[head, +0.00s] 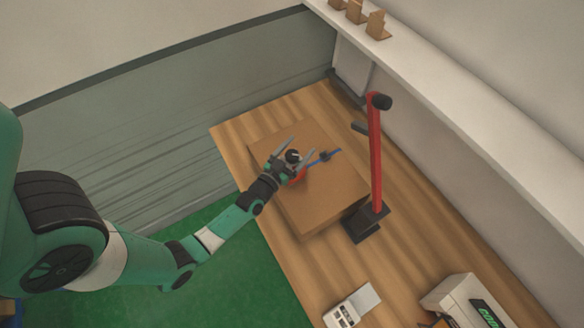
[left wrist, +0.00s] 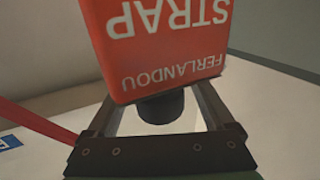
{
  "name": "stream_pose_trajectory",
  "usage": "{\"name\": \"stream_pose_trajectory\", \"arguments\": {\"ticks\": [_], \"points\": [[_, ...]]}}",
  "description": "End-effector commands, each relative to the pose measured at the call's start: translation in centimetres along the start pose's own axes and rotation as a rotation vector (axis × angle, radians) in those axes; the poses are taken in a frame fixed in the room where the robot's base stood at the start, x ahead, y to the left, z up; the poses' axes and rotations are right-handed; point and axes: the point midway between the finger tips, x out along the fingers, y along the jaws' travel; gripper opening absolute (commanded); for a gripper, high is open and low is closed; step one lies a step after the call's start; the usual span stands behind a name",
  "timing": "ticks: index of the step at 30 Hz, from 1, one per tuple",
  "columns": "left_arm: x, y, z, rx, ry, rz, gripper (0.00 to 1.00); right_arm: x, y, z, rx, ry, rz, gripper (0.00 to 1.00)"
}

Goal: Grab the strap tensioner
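The strap tensioner is on the cardboard box in the head view, with a red part (head: 299,177) beside my left gripper and a dark round part between the fingers. In the left wrist view, its red body (left wrist: 165,45), lettered STRAP and FERLANDOU, fills the upper middle. A black cylindrical part (left wrist: 161,106) shows below it, between the fingers with gaps on both sides. My left gripper (head: 303,147) is open around the tool. Its fingertips are hidden behind the red body in the wrist view, so contact cannot be told. My right gripper is not in view.
The cardboard box (head: 312,207) lies on the wooden table (head: 287,108), with a blue strap (head: 327,157) on top. A red post with a black base (head: 376,165) stands close to its right. A white device (head: 352,306) and a grey machine (head: 464,299) are nearer the front.

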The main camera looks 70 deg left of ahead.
Motion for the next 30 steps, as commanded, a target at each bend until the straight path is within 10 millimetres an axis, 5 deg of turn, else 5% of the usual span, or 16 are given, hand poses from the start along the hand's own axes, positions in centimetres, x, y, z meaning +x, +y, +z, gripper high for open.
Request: {"name": "stream_pose_trajectory", "arguments": {"ticks": [2,14,30], "points": [[-0.01,0.00,-0.01,0.000,0.000,0.000,0.71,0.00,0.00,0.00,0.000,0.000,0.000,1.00],[-0.04,0.00,-0.02,0.000,0.001,0.000,0.00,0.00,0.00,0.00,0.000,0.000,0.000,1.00],[0.03,-0.01,-0.47,0.000,0.007,-0.001,0.00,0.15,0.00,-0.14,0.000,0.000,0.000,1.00]]}}
